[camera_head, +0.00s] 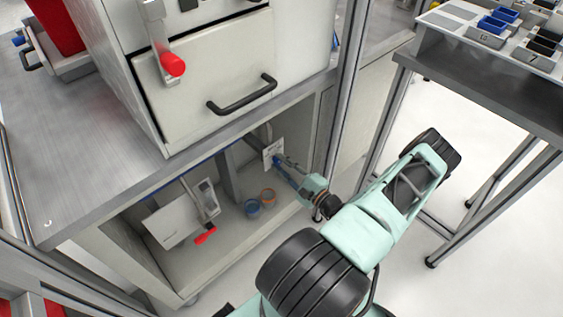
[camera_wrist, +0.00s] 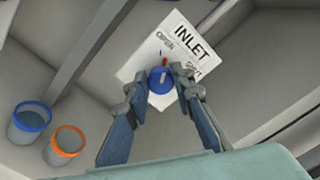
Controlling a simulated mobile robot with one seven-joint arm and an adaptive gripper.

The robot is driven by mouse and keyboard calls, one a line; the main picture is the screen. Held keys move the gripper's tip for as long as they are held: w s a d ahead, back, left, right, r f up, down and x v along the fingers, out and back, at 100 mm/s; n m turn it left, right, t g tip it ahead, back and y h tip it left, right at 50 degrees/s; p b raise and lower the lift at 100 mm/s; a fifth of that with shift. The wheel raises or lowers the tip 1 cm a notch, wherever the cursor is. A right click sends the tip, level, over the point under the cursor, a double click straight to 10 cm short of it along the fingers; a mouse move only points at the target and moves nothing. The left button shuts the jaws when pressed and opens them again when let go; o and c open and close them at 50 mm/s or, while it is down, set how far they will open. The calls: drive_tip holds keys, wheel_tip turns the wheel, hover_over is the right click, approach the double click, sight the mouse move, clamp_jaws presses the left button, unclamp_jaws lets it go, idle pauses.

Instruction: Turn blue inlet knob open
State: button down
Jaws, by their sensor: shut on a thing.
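The blue inlet knob (camera_wrist: 160,101) sits in front of a white sign (camera_wrist: 151,47) that reads INLET, with OPEN at its upper left and a partly hidden word at its right. A small red mark (camera_wrist: 164,63) shows just above the knob, between the two words. My gripper (camera_wrist: 162,91) is shut on the knob, one finger on each side. In the head view, my gripper (camera_head: 279,164) reaches into the open lower cabinet at the sign (camera_head: 272,153). The knob is hard to tell from the blue fingers there.
A blue-rimmed cup (camera_head: 252,208) and an orange-rimmed cup (camera_head: 268,196) stand on the cabinet floor. A metal post (camera_head: 345,95) stands close beside my arm.

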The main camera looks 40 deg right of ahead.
drive_tip(key=shift+n+p, duration=0.35)
drive_tip(key=shift+n, duration=1.15)
drive_tip(key=shift+f, duration=0.1)
drive_tip(key=c, duration=1.7)
unclamp_jaws()
drive_tip(key=shift+o, duration=0.2)
drive_tip(key=s, duration=1.2)
drive_tip(key=shift+d, duration=0.45)
